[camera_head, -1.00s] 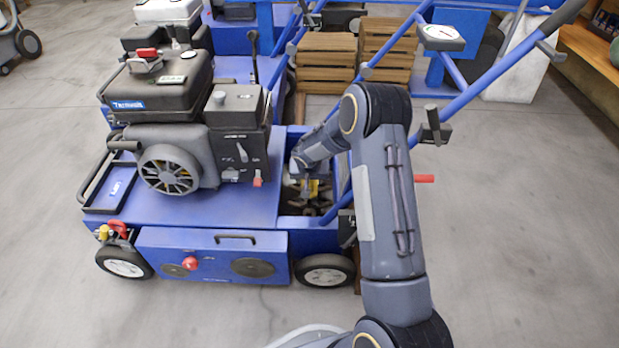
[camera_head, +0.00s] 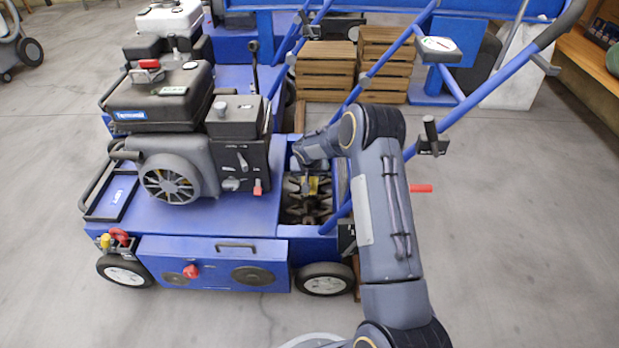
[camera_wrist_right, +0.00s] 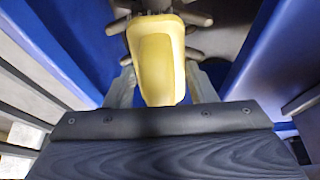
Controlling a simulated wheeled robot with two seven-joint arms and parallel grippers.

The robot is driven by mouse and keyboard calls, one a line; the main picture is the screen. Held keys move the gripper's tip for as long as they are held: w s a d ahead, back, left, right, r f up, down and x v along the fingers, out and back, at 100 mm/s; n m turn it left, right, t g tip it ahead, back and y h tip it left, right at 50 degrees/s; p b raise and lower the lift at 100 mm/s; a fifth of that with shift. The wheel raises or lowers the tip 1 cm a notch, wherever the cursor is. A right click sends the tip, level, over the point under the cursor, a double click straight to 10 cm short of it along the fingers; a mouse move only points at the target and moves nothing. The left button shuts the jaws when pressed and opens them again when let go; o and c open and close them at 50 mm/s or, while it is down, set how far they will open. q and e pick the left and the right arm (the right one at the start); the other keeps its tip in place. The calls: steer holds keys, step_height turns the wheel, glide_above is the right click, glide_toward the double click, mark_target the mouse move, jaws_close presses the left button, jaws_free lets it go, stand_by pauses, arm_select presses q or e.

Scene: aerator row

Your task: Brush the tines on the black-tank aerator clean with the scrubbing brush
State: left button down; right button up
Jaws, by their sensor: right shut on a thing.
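The black-tank aerator (camera_head: 215,225) is a blue machine with a black engine and tank, standing at the left and centre of the head view. Its dark tines (camera_head: 297,208) show in the open bay at its right end. My right gripper (camera_head: 309,182) reaches down into that bay. It is shut on the yellow scrubbing brush (camera_wrist_right: 157,62), which fills the middle of the right wrist view between the two fingers. Tines (camera_wrist_right: 198,18) show just beyond the brush. My left gripper is out of view.
Blue bay walls (camera_wrist_right: 262,70) stand close on both sides of the gripper. The blue handlebar (camera_head: 470,100) rises beside my right arm. Wooden crates (camera_head: 325,72) and a white-tank machine (camera_head: 168,18) stand behind. The floor at the right is clear.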

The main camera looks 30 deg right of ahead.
mark_target(310, 181)
steer(key=shift+s+f, duration=0.15)
steer(key=shift+s+a+f+b, duration=0.1)
steer(key=shift+s+a+b, duration=0.2)
steer(key=shift+s, duration=0.3)
steer(key=shift+s+a+b, duration=0.2)
steer(key=shift+s+a, duration=0.2)
steer(key=shift+s, duration=0.15)
steer(key=shift+s+a, duration=0.35)
steer(key=shift+s, duration=0.2)
steer(key=shift+s+a, duration=0.3)
steer(key=shift+s, duration=0.2)
steer(key=shift+w+d, duration=0.3)
steer(key=shift+w, duration=0.2)
steer(key=shift+w+d, duration=0.3)
steer(key=shift+w, duration=0.2)
steer(key=shift+w+d+p, duration=0.15)
steer(key=shift+w+d, duration=0.25)
steer(key=shift+w, duration=0.2)
steer(key=shift+w+d+p, duration=0.15)
steer(key=shift+w+d, duration=0.2)
steer(key=shift+w, duration=0.25)
